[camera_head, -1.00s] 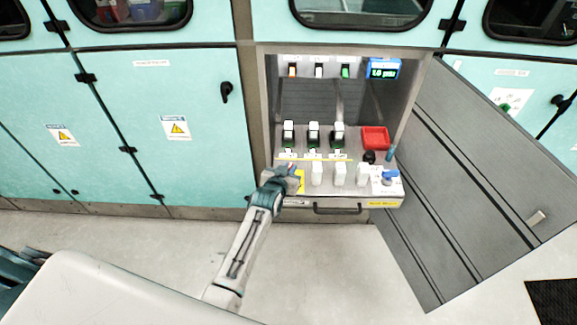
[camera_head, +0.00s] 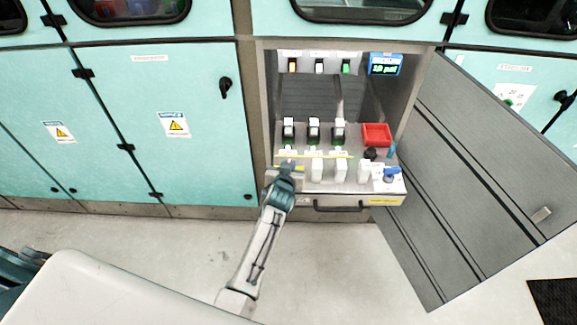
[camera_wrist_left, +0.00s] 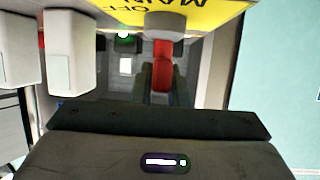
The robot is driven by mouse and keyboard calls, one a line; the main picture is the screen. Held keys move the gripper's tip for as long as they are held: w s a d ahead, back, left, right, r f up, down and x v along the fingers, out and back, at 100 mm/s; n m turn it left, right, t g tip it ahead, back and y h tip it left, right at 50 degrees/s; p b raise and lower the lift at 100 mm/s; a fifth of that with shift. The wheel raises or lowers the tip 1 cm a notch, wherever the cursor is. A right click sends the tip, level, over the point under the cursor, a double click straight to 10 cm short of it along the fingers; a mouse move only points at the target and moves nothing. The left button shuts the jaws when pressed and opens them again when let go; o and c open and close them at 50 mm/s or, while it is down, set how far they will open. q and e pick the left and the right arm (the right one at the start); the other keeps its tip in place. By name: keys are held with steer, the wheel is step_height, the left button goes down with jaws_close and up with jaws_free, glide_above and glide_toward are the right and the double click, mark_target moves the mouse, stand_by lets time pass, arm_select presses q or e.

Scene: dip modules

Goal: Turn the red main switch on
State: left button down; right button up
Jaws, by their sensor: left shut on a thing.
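The red main switch handle (camera_wrist_left: 162,66) shows in the left wrist view, in front of a yellow plate (camera_wrist_left: 205,14) with upside-down lettering that includes "OFF" and "MAIN". My left gripper (camera_wrist_left: 163,84) has its dark fingers on both sides of the red handle and is shut on it. The handle looks lengthwise in line with the fingers. In the head view my left gripper (camera_head: 288,168) is at the front left corner of the sloped panel (camera_head: 300,182) and hides the switch. My right gripper is not in view.
White blocks (camera_head: 317,170) stand just right of the gripper, with black-and-white modules (camera_head: 313,132) behind. A red tray (camera_head: 376,134), a blue knob (camera_head: 391,174) and a blue display (camera_head: 384,65) are farther right. The open grey cabinet door (camera_head: 480,180) bounds the right side.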

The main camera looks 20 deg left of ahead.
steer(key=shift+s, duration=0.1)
arm_select(q)
steer(key=c, duration=1.4)
jaws_free()
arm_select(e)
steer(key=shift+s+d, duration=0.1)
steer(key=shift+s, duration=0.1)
